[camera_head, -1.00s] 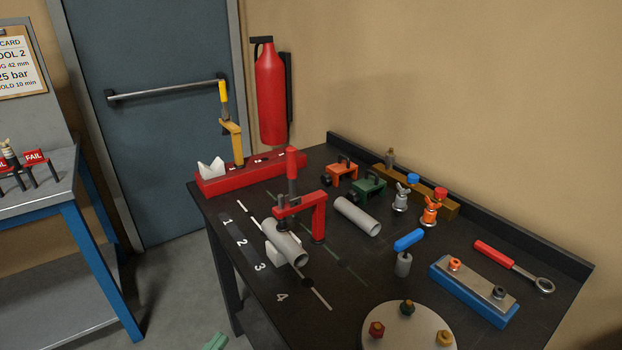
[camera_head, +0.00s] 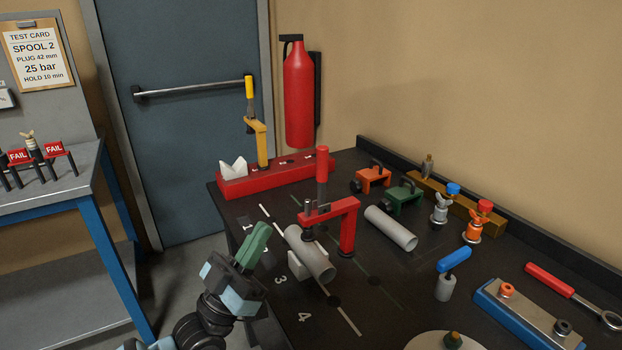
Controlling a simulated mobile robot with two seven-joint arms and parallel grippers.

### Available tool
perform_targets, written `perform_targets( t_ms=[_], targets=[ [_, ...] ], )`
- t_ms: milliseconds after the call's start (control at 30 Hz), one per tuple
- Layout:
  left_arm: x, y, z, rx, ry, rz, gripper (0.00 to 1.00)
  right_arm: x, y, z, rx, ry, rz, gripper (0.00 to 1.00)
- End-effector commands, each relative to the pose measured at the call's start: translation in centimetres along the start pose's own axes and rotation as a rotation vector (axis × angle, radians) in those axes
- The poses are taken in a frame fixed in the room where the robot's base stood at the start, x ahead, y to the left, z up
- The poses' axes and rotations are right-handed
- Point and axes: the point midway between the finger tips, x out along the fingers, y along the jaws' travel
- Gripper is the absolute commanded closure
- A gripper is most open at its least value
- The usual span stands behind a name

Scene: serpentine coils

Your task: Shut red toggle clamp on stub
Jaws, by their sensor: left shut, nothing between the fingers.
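The red toggle clamp (camera_head: 346,226) stands on the dark bench top. Its red-tipped handle (camera_head: 322,165) points upright. Its arm reaches left over the grey stub (camera_head: 312,256), and the dark spindle (camera_head: 308,229) hangs at the stub's upper side; I cannot tell whether it touches. My right gripper is not in view.
A second grey tube (camera_head: 390,228) lies to the right. Orange (camera_head: 374,178) and green (camera_head: 403,197) clamps stand behind it. A red rack (camera_head: 280,174) with a yellow-handled clamp (camera_head: 257,140) stands at the back left. A blue-handled tool (camera_head: 454,260) stands at right.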

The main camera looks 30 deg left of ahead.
Motion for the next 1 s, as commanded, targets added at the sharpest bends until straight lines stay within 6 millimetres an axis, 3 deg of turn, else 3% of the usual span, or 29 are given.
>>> perform_targets(
  t_ms=[267, 800, 1000],
  targets=[
    [0.8, 0.0, -0.1, 0.001, 0.001, 0.000, 1.00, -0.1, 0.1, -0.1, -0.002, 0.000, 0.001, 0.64],
    [10.3, 0.0, -0.3, 0.001, 0.005, 0.001, 1.00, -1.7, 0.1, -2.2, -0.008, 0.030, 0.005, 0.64],
    [11.9, 0.0, 1.8, 0.001, -0.001, 0.000, 1.00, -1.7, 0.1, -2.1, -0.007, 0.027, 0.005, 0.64]
  ],
)
